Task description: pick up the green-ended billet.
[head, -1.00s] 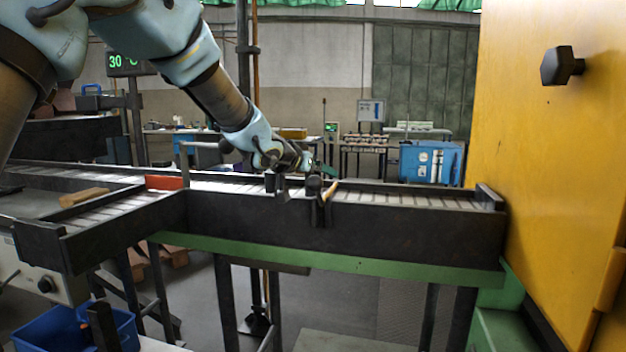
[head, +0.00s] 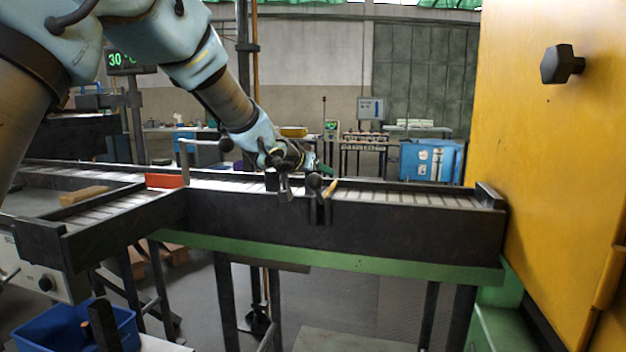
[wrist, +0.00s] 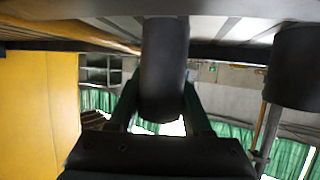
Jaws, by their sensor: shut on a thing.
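My gripper (wrist: 160,112) has two green fingers, shut on a dark rounded cylinder (wrist: 164,65). The cylinder fills the gap between them, and its near end is dark. In the head view my gripper is low over the roller conveyor (head: 400,222), just behind its front wall; the fingers and the held thing are hard to make out there. A short brass-coloured bar (head: 330,188) shows at the conveyor's front wall, right of my gripper. A tan billet (head: 84,195) lies on the left branch. I see no green billet end clearly in either view.
A dark upright bracket with a knob (head: 318,205) stands at the front wall. An orange-red block (head: 165,181) sits at the conveyor junction. The yellow furnace wall (head: 550,170) closes off the right. Rollers between bracket and furnace are bare. A blue bin (head: 65,330) is lower left.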

